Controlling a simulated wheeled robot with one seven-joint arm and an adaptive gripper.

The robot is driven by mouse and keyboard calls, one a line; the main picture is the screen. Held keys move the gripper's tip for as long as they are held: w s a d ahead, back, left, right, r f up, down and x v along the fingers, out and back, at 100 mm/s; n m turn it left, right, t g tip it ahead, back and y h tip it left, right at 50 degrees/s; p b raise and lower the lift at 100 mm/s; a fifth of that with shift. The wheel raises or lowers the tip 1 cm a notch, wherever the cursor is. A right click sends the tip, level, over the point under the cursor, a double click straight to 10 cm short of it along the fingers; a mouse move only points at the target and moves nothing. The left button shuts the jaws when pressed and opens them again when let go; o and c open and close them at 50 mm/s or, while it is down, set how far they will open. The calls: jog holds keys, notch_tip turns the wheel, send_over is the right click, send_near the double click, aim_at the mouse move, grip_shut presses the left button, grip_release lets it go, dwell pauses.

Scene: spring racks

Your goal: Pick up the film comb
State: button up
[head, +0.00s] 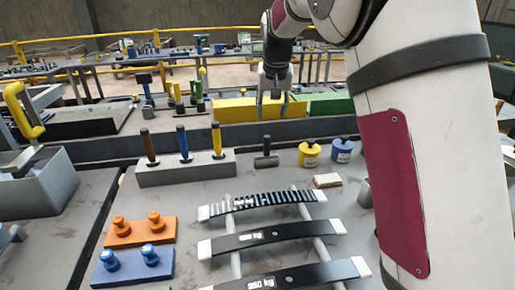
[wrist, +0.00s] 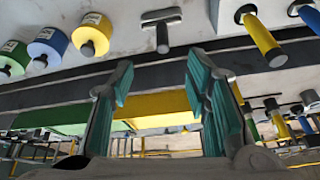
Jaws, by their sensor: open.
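No label names the film comb; the curved black-and-white striped strip (head: 262,206) with white ends looks most like a comb. My gripper (head: 272,102) is raised at the back of the bench, in front of the yellow bin, well away from the strips. In the wrist view its teal-padded fingers (wrist: 158,82) are apart with nothing between them. The strips are not in the wrist view.
A grey block (head: 186,168) holds brown, blue and yellow handled tools. A black T-shaped tool (head: 265,153), a yellow jar (head: 310,154) and a blue jar (head: 342,150) stand behind the strips. Orange (head: 140,231) and blue (head: 132,266) knobbed blocks lie left. Yellow (head: 235,109) and green (head: 330,104) bins stand at the back.

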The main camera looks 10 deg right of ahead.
aim_at(267, 136)
jog(key=x, duration=0.4)
jog(key=w+x, duration=0.1)
jog(key=x, duration=0.2)
jog(key=w+x, duration=0.1)
jog(key=x, duration=0.3)
jog(key=shift+w+a+r, duration=0.1)
jog(key=shift+a, duration=0.15)
jog(key=shift+d+x, duration=0.15)
jog(key=shift+x, duration=1.25)
jog(key=shift+d+x, duration=0.1)
jog(key=shift+x, duration=1.35)
jog(key=shift+c, duration=0.6)
grip_shut()
